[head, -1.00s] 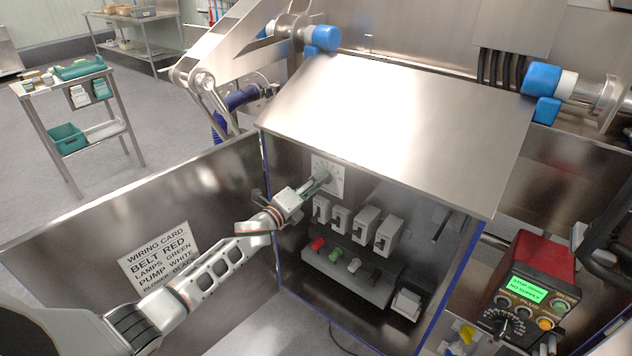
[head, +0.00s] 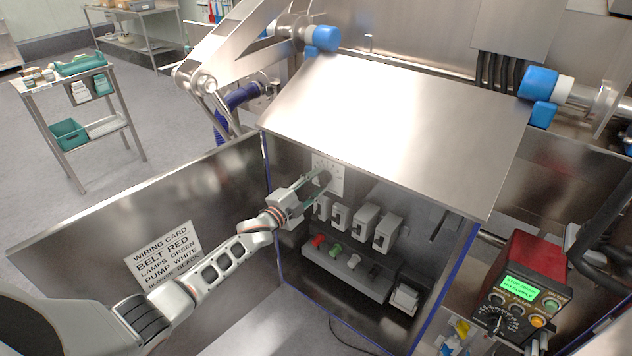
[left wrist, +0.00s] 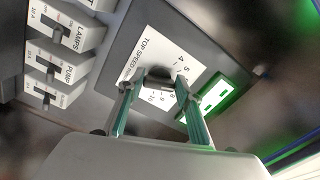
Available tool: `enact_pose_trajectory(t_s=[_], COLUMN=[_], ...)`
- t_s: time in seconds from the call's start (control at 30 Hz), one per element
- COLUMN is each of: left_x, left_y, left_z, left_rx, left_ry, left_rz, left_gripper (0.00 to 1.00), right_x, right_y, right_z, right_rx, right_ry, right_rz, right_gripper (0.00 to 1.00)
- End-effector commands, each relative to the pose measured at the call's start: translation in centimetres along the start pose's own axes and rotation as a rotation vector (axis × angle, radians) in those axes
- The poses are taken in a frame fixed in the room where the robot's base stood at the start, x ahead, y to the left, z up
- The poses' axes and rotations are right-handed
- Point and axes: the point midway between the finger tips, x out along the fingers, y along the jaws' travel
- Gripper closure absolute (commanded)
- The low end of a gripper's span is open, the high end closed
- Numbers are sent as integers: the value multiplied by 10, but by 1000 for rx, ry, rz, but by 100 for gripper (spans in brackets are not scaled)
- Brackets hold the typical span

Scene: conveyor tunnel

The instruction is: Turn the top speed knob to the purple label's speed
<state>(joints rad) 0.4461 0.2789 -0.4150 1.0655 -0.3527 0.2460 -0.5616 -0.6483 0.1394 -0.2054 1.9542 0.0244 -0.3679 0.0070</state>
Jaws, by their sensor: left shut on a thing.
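The top speed knob is a dark round knob (left wrist: 158,78) on a white dial plate (left wrist: 165,48) marked "TOP SPEED" with numbers around it. The plate also shows in the head view (head: 336,178), high inside the open steel cabinet. My left gripper (head: 322,180) reaches in from the left. In the left wrist view its green-edged fingers (left wrist: 159,88) are shut on the knob, one at each side, hiding part of the dial. I cannot read where the knob points. No purple label is clear in either view. My right gripper is not in view.
Breaker switches (head: 341,217) stand in a row below the dial, with coloured terminals (head: 335,250) under them. The slanted steel cover (head: 400,115) overhangs the opening. The open door with its wiring card (head: 163,256) is at left. A red control box (head: 530,275) stands at right.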

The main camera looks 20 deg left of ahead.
Motion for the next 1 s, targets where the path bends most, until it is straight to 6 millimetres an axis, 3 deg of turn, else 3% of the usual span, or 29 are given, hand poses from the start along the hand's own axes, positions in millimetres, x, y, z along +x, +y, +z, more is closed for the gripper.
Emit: enact_pose_trajectory(t_s=[0.67,0.7,0.77,1.0], left_x=[0,0,0,0], left_y=[0,0,0,0], left_z=[0,0,0,0], left_rx=[-65,-65,-64,-64], left_ry=[0,0,0,0], left_rz=[0,0,0,0], left_gripper=[87,60,49,49], right_x=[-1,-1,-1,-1], right_y=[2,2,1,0], right_z=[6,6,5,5], right_rx=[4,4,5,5], right_ry=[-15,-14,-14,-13], right_rz=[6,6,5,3], right_gripper=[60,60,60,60])
